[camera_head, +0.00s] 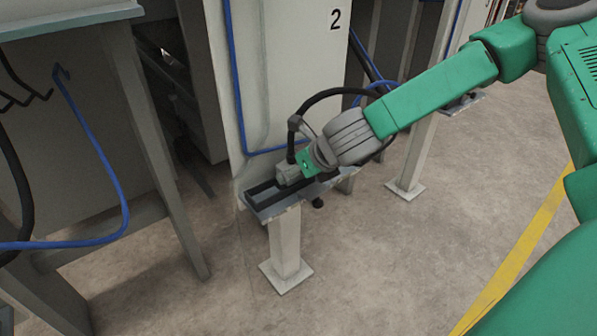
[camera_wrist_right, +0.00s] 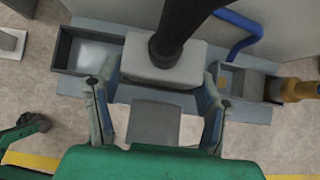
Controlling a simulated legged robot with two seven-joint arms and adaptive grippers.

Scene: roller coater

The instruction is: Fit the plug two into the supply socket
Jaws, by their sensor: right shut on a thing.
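My right gripper (camera_wrist_right: 157,98) is shut on a light grey block-shaped plug (camera_wrist_right: 165,62), one finger on each side. A thick black cable rises from its top. In the head view the right gripper (camera_head: 308,162) is at a small grey shelf (camera_head: 262,212), with the plug (camera_head: 288,174) at or just above it. I cannot tell whether the plug rests in anything, as its underside is hidden. No supply socket can be clearly made out. My left gripper is not in view.
In the wrist view an open dark-walled box (camera_wrist_right: 62,48) lies left of the plug, and a yellow-orange fitting (camera_wrist_right: 300,90) sits right. A blue hose (camera_wrist_right: 240,32) passes behind.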

